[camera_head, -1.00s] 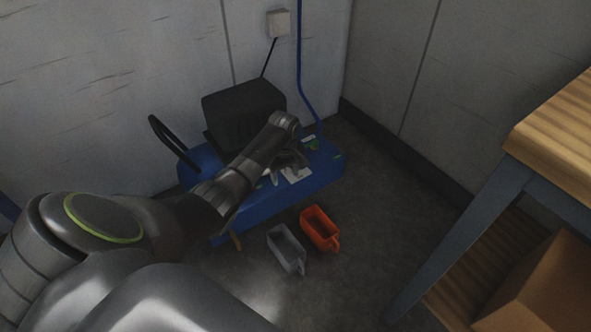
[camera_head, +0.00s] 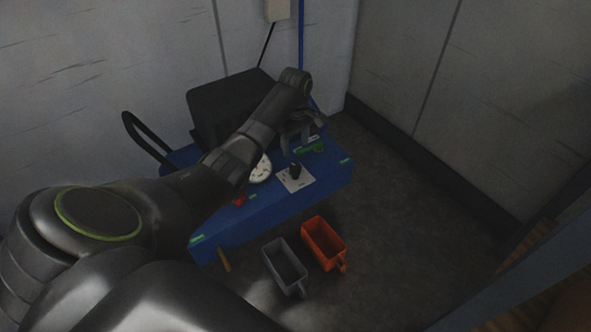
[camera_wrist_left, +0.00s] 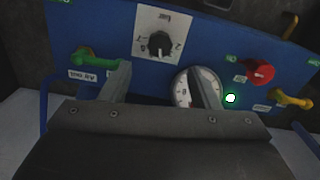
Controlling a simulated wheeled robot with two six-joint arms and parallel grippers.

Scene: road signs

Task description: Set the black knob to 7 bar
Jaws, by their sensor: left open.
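The black knob (camera_head: 295,170) stands on a white square dial plate (camera_head: 284,185) on the blue compressor panel (camera_head: 230,226). The left wrist view also shows the knob (camera_wrist_left: 159,43) on its plate with small marks too blurred to read surely. My left gripper (camera_head: 297,138) is open and empty, held above the panel behind the knob in the head view. In the left wrist view its two fingers (camera_wrist_left: 163,83) are spread, with the knob beyond and between them, apart from both. A round white gauge (camera_wrist_left: 197,88) is partly covered by one finger. My right gripper is not in view.
A green lever (camera_wrist_left: 95,57), a red knob (camera_wrist_left: 260,72) and a yellow lever (camera_wrist_left: 292,99) flank the dial. A grey bin (camera_head: 284,266) and an orange bin (camera_head: 324,242) stand on the floor in front. A black handle (camera_head: 150,138) rises at left.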

